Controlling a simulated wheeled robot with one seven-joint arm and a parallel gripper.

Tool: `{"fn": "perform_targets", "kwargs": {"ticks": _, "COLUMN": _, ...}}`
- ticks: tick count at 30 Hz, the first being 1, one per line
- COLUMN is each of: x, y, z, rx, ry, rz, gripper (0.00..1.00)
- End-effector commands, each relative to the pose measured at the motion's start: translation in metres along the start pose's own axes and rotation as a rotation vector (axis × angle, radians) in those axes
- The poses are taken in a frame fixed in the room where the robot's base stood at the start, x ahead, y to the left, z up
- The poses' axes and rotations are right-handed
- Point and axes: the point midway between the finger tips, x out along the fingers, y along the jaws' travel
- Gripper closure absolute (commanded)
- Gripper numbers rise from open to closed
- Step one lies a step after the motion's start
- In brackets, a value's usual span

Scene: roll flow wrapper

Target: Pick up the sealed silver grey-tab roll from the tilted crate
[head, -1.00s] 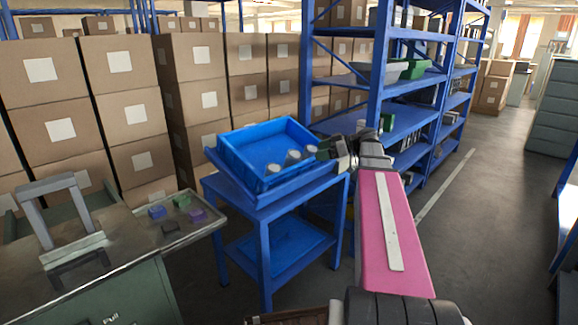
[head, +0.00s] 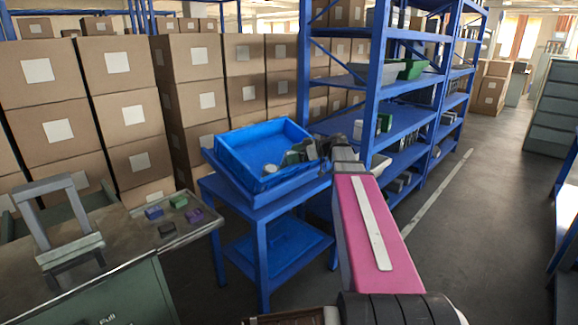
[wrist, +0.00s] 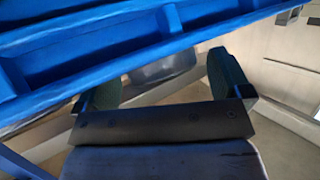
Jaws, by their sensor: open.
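The tilted blue crate (head: 240,158) stands on a small blue table in the head view. One pale round-ended roll (head: 270,169) shows near its front edge; I cannot tell its tab colour or seal. My gripper (head: 302,152) is over the crate's right end and hides whatever lies behind it. In the wrist view the two dark green fingers of my gripper (wrist: 164,84) are apart. The blue crate (wrist: 120,50) crosses the top of that view. A grey rounded thing shows between the fingers; I cannot tell what it is.
The blue shelf rack (head: 372,95) stands close to the right of the crate, with bins on it. Stacked cartons (head: 130,115) stand behind. A bench (head: 125,232) at left holds small coloured blocks. The aisle floor (head: 470,220) at right is clear.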

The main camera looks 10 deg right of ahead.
Motion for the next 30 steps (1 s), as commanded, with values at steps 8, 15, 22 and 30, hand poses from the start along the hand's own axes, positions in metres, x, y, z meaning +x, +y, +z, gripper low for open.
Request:
{"fn": "perform_targets", "kwargs": {"ticks": 8, "x": 0.007, "y": 0.0, "z": 0.0, "rx": 0.0, "ry": 0.0, "rz": 0.001, "gripper": 0.04}}
{"fn": "perform_targets", "kwargs": {"ticks": 15, "x": 0.007, "y": 0.0, "z": 0.0, "rx": 0.0, "ry": 0.0, "rz": 0.001, "gripper": 0.64}}
{"fn": "perform_targets", "kwargs": {"ticks": 22, "x": 0.007, "y": 0.0, "z": -0.001, "rx": 0.0, "ry": 0.0, "rz": 0.001, "gripper": 0.64}}
{"fn": "perform_targets", "kwargs": {"ticks": 30, "x": -0.001, "y": 0.0, "z": -0.025, "rx": -0.002, "ry": 0.001, "rz": 0.001, "gripper": 0.91}}
